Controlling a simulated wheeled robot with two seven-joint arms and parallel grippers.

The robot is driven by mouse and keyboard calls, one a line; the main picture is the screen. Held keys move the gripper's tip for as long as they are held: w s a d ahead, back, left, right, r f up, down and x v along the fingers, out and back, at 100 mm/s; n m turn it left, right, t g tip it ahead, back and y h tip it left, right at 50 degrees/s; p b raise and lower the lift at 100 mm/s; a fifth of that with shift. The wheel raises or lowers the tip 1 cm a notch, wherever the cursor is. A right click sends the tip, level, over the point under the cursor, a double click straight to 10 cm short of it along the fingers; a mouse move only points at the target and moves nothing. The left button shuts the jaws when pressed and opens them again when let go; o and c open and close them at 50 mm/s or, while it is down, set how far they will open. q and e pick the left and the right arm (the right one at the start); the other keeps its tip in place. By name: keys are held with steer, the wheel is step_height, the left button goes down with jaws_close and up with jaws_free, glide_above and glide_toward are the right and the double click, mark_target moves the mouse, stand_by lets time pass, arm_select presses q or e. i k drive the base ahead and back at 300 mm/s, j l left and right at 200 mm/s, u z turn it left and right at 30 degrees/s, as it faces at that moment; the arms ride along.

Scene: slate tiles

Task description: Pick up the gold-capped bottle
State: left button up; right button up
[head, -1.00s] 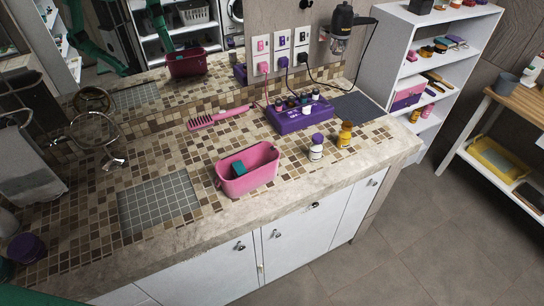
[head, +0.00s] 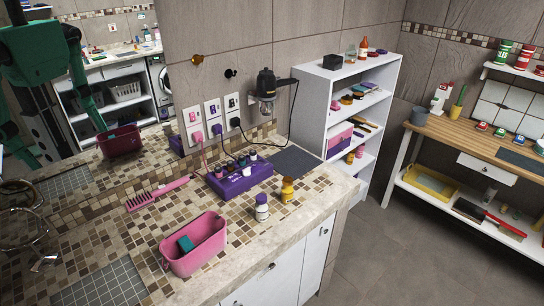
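A yellow-gold bottle with a gold-looking cap (head: 287,189) stands upright on the tiled counter, near its front edge at the right end. A white bottle with a purple cap (head: 262,208) stands upright just to its left and nearer, with a small gap between them. Neither of my grippers shows directly in the head view. My green body and arms appear only as a reflection in the mirror at the upper left, where the gripper state cannot be made out.
A purple box (head: 240,178) with several small bottles stands behind the two bottles. A pink bin (head: 194,246) with a teal item, and a pink comb (head: 157,195), lie to the left. White shelves (head: 345,95) and a wooden table (head: 470,140) stand right, beyond open floor.

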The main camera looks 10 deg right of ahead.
mark_target(287, 193)
steer(key=u, duration=0.2)
steer(key=i+l+u, duration=0.15)
steer(key=l+u, duration=0.3)
steer(key=l, duration=0.25)
steer(key=l+u, duration=0.4)
steer(key=l, duration=0.3)
